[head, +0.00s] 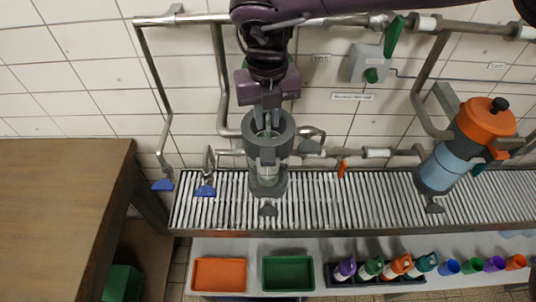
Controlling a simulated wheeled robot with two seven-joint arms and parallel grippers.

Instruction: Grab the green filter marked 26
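My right gripper (267,116) reaches down from the top of the view into the open top of a grey filter housing (267,150) with a clear lower part. Its fingers are at the housing's mouth. A narrow pale green thing (267,130) shows between and below the fingers, but I cannot tell whether they grip it. A green-topped cylinder (369,267) stands in a dark rack among purple, orange and teal ones. No number 26 is legible on any of these. My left gripper is not in view.
The housing stands on a slatted grating (335,205) below pipes. A second housing with an orange lid (486,118) tilts at the right. On the front shelf are an orange tray (219,275), a green tray (288,273) and several coloured cups (472,266). A wooden table (55,215) fills the left.

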